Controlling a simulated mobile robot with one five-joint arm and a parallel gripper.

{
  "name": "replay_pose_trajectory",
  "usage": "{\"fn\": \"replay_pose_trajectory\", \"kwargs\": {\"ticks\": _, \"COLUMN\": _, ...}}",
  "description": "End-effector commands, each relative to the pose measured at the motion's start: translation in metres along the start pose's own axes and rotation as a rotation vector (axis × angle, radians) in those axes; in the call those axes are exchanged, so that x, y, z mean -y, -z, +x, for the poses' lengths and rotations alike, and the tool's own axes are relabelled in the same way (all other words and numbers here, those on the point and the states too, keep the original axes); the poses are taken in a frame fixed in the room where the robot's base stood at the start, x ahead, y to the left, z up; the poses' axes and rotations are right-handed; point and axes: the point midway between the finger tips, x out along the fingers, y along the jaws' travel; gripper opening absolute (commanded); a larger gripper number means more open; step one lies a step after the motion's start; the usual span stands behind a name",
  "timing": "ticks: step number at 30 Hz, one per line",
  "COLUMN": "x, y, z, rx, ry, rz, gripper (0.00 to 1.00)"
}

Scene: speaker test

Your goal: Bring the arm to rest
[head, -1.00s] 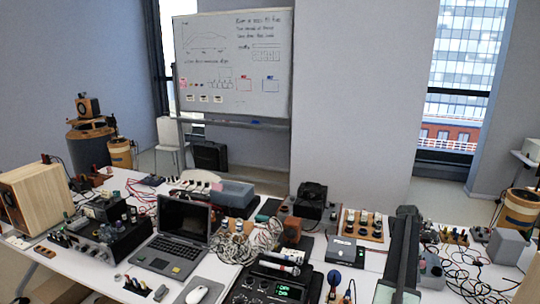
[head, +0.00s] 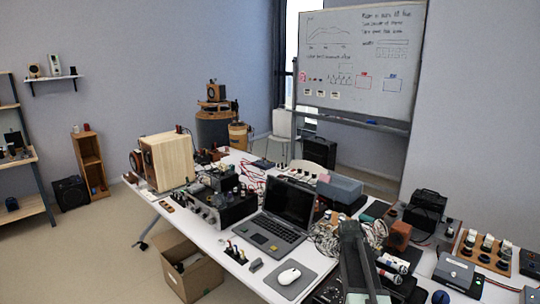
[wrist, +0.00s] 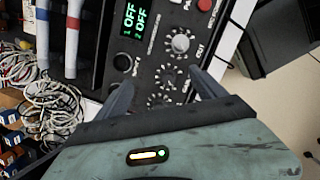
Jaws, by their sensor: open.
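My gripper (wrist: 160,80) is open in the wrist view, with its two dark fingers apart and nothing between them. It is over a black control box (wrist: 150,50) with knobs and a green display reading "OFF". I cannot tell whether the fingers touch the box. In the head view my arm (head: 358,262) reaches up from the bottom edge, right of the middle, over the crowded table. It hides part of the equipment behind it.
The white table (head: 215,240) holds a laptop (head: 280,220), a white mouse (head: 289,275), a wooden speaker (head: 167,160) and tangled cables (head: 325,238). An open cardboard box (head: 188,270) stands on the floor. Floor at the left (head: 90,250) is clear.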

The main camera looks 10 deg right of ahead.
Motion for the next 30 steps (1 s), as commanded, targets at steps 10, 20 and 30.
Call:
{"fn": "replay_pose_trajectory", "kwargs": {"ticks": 10, "x": 0.178, "y": 0.181, "z": -0.014, "rx": -0.13, "ry": 0.067, "rz": 0.528, "gripper": 0.8}}
{"fn": "replay_pose_trajectory", "kwargs": {"ticks": 20, "x": 0.202, "y": 0.178, "z": -0.017, "rx": -0.123, "ry": 0.17, "rz": 1.175, "gripper": 0.8}}
{"fn": "replay_pose_trajectory", "kwargs": {"ticks": 30, "x": 0.202, "y": 0.176, "z": -0.016, "rx": -0.121, "ry": 0.172, "rz": 1.199, "gripper": 0.8}}
